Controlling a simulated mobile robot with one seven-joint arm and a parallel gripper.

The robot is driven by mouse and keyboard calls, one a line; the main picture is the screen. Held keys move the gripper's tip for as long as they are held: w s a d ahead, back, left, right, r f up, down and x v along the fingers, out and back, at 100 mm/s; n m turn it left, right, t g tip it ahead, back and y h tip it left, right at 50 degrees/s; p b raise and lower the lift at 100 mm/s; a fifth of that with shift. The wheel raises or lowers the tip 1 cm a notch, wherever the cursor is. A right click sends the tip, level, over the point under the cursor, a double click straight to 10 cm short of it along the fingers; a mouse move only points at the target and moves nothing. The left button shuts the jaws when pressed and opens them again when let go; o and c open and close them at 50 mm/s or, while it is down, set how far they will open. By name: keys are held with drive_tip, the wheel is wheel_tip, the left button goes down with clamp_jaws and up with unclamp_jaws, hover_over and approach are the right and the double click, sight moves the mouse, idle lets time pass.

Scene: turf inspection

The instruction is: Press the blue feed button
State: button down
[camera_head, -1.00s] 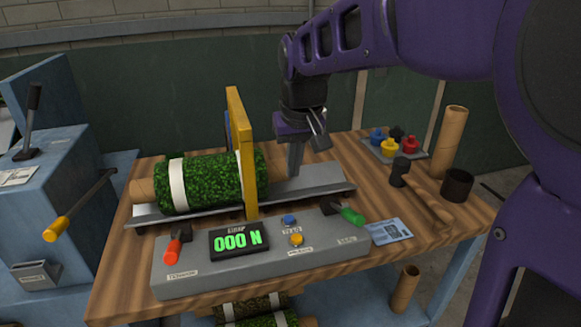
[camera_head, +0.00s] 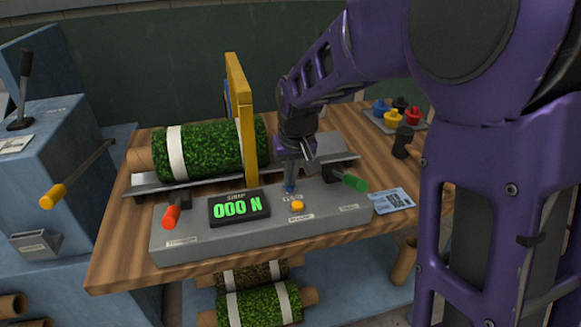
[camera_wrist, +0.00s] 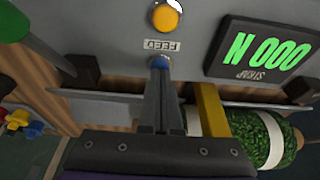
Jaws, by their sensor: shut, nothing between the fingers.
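The blue feed button (camera_head: 289,189) is on the top of the grey control panel (camera_head: 215,241), behind the yellow button (camera_head: 297,205). My gripper (camera_head: 290,181) is shut and empty, pointing down at the blue button. In the wrist view the shut fingertips (camera_wrist: 160,70) cover most of the blue button (camera_wrist: 160,61), next to the FEED label (camera_wrist: 163,46). I cannot tell whether they touch it or hover just above.
The red-handled lever (camera_head: 171,215) is on the panel's left and the green-handled lever (camera_head: 352,182) on its right. A yellow upright frame (camera_head: 243,130) and a turf roll (camera_head: 205,150) stand behind the panel. A blue-white card (camera_head: 391,200) lies to the right.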

drive_tip(key=shift+s+d+f+b, duration=0.15)
drive_tip(key=shift+f+b, duration=0.4)
drive_tip(key=shift+f, duration=0.65)
wheel_tip(320, 180, up, 4)
drive_tip(key=p, duration=0.3)
drive_tip(key=shift+r, duration=0.25)
drive_tip(key=a+p+v, duration=0.1)
drive_tip(key=p+v, duration=0.1)
drive_tip(key=v, duration=0.8)
drive_tip(key=shift+d+r, duration=0.25)
drive_tip(key=shift+d, duration=0.05)
